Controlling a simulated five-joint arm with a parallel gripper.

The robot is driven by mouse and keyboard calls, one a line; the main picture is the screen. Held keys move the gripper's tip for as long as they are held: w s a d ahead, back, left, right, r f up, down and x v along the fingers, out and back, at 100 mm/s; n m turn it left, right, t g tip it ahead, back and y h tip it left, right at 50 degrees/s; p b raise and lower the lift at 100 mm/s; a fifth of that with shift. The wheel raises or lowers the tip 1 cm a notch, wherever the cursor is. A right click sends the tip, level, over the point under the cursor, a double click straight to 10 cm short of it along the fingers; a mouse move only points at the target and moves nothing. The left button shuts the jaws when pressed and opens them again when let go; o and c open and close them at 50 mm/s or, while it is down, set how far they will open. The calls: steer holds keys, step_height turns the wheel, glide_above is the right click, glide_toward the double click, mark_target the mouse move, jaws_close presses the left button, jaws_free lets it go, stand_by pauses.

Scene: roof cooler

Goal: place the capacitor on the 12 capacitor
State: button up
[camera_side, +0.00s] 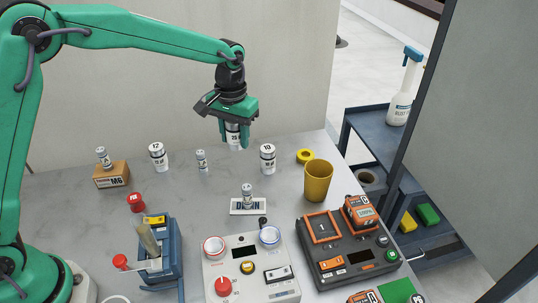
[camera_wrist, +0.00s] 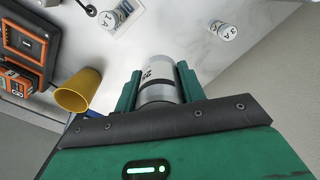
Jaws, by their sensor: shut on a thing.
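My gripper (camera_side: 236,143) is shut on a white and grey capacitor (camera_side: 233,131) with a dark band and holds it above the back of the table. In the wrist view the held capacitor (camera_wrist: 160,80) sits between the green fingers; its label is hard to read. The 12 capacitor (camera_side: 157,158) stands upright on the table, left of my gripper and apart from it. A similar capacitor marked 10 (camera_side: 267,160) stands below and right of my gripper. A small capacitor (camera_side: 202,162) stands between those two.
Small capacitors stand on the M6 block (camera_side: 112,178) and the DRAIN plate (camera_side: 242,209). A yellow cup (camera_side: 318,182) and yellow ring (camera_side: 305,156) are at right. A blue device (camera_side: 163,262), control box (camera_side: 250,268) and dark charger (camera_side: 347,252) fill the front.

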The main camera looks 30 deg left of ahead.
steer(key=s+a+r+m, duration=0.1)
steer(key=s+a+r, duration=0.6)
steer(key=s+a, duration=0.35)
glide_above(155, 147)
step_height(155, 147, down, 7)
steer(key=shift+f, duration=0.2)
steer(key=shift+f, duration=0.1)
steer(key=shift+f, duration=1.9)
steer(key=shift+f, duration=0.15)
steer(key=o, duration=1)
steer(key=shift+o, duration=0.2)
